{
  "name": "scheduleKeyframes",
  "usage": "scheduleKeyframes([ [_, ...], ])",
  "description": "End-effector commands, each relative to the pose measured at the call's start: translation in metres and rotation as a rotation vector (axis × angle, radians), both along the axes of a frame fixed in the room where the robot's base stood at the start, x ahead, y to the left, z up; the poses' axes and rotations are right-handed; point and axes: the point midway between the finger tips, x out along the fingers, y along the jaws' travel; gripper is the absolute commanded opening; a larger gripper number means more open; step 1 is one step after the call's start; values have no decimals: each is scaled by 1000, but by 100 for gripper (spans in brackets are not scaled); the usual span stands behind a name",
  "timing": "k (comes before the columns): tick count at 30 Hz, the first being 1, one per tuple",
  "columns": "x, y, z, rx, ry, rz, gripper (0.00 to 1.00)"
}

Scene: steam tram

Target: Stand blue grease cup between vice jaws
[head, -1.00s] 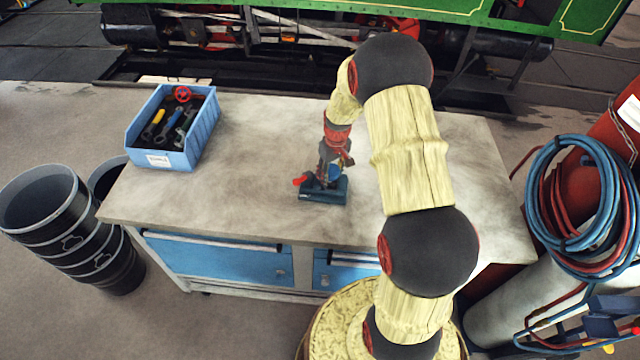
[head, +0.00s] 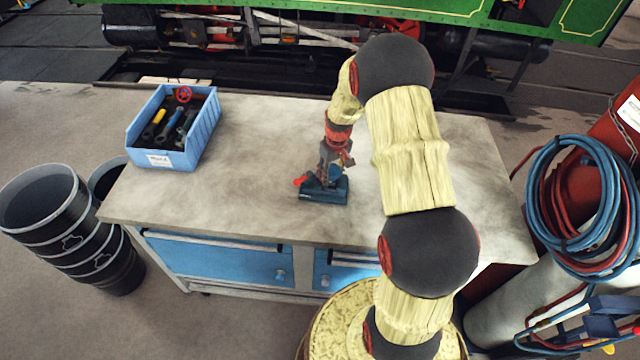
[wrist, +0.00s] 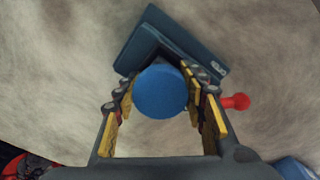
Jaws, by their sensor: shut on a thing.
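The blue grease cup (wrist: 160,91) shows as a round blue disc in the wrist view, between the yellow-padded fingers of my gripper (wrist: 160,100). My gripper is shut on it. The dark blue vice (wrist: 185,42) lies just beyond the cup, with its red handle (wrist: 238,101) to the right. In the head view the vice (head: 324,192) stands on the workbench, and my gripper (head: 334,172) is directly over it, pointing down. The cup overlaps the vice's jaw area in the wrist view. Whether its base touches the vice is hidden.
The workbench (head: 240,150) is clear around the vice. A blue bin (head: 205,125) of tools stands at the bench's left end. Black buckets (head: 60,225) stand on the floor at left. Hoses and a gas cylinder (head: 510,300) are at right, and a green tram (head: 400,8) is behind.

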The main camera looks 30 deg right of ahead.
Motion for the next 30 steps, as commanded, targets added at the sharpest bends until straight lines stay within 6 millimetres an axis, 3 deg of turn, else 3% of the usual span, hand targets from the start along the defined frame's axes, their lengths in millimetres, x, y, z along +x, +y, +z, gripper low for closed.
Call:
scheduleKeyframes([
  [1, -25, 7, -33, 21, 56, -6, 0],
  [30, -24, 11, -28, 12, 56, 18, 0],
])
